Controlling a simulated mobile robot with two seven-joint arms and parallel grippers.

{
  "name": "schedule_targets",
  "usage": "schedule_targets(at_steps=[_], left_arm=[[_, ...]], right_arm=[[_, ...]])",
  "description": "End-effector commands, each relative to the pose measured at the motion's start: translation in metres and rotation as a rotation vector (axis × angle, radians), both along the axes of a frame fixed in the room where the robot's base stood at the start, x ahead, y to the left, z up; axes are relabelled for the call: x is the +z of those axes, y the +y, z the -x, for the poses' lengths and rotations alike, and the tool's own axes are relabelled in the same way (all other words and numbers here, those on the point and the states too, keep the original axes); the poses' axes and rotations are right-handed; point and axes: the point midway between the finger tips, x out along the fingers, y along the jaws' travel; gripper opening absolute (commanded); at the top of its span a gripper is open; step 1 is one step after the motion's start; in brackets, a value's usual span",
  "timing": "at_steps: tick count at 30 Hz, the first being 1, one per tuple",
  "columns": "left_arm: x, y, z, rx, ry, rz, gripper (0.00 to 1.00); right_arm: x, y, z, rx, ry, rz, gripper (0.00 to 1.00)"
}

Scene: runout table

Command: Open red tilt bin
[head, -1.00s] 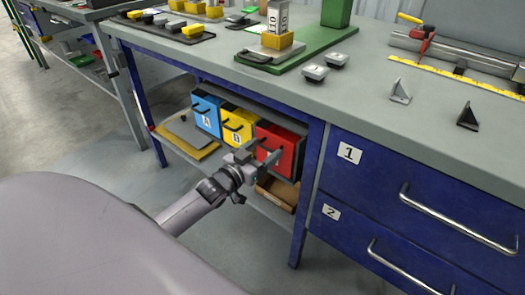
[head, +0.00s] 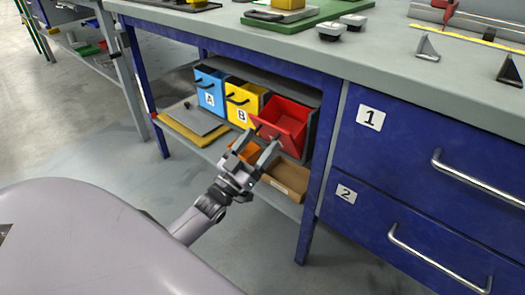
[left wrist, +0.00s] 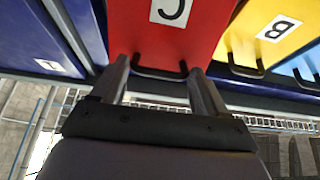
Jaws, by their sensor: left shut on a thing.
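The red tilt bin (head: 287,118) is tipped forward out of its rack under the bench, and its open inside shows in the head view. In the left wrist view its red front (left wrist: 200,28) carries a "C" label and a dark handle (left wrist: 160,74). My left gripper (head: 263,143) is at the bin's front, with its two fingers at the two ends of the handle, shut on it. The fingers partly hide the handle in the head view. My right gripper is in neither view.
The blue bin A (head: 209,98) and yellow bin B (head: 240,104) sit left of the red bin. A cardboard box (head: 288,181) is on the shelf below. Blue drawers (head: 420,145) with bar handles stand to the right, and the bench top (head: 350,60) overhangs.

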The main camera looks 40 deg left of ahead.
Motion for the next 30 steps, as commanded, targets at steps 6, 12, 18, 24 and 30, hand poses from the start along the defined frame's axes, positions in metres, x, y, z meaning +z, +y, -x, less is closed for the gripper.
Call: schedule_targets(at_steps=[6, 12, 18, 24, 30], left_arm=[[-0.021, 0.001, 0.008, 0.001, -0.129, 0.011, 0.19], [-0.027, 0.001, 0.013, 0.0, -0.164, 0.011, 0.2], [-0.034, 0.001, 0.016, 0.0, -0.157, 0.012, 0.2], [-0.037, 0.001, 0.016, 0.0, -0.152, 0.012, 0.19], [-0.038, 0.001, 0.016, 0.0, -0.146, 0.013, 0.19]], right_arm=[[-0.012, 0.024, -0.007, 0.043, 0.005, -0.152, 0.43], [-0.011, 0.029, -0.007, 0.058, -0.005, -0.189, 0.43], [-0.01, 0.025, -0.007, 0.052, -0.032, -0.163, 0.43], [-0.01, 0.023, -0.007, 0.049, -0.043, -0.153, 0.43], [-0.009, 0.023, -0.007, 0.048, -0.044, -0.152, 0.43]])
